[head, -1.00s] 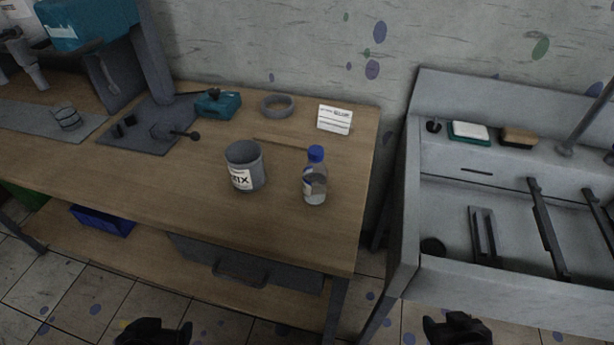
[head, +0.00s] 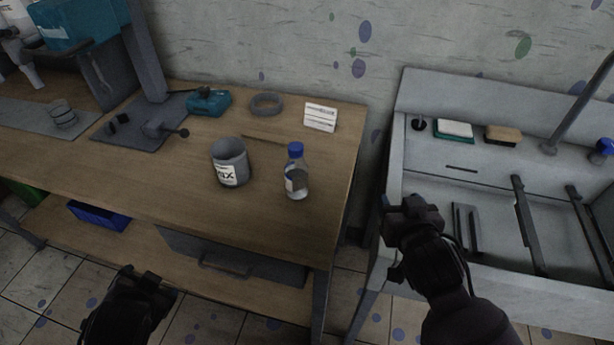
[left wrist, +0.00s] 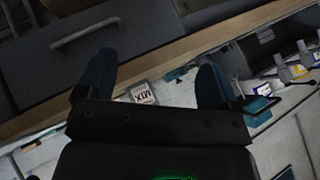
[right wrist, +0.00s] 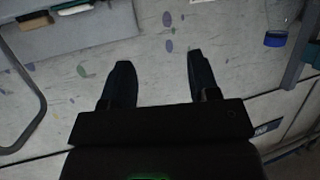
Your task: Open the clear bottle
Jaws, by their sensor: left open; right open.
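The clear bottle (head: 296,172) with a blue cap (head: 295,149) stands upright near the right end of the wooden table. The cap is on it. My right gripper (head: 396,205) is right of the table, in front of the grey sink unit, apart from the bottle. It is open and empty in the right wrist view (right wrist: 158,82). My left gripper (head: 140,277) is low in front of the table, left of and nearer than the bottle. It is open and empty in the left wrist view (left wrist: 150,78).
A grey cup (head: 230,163) with a MIX label stands left of the bottle. A white card (head: 320,117), a grey ring (head: 266,104) and a teal box (head: 208,102) sit behind. The grey sink unit (head: 395,150) stands right of the table, across a gap. A blue-capped item (head: 602,150) is at the far right.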

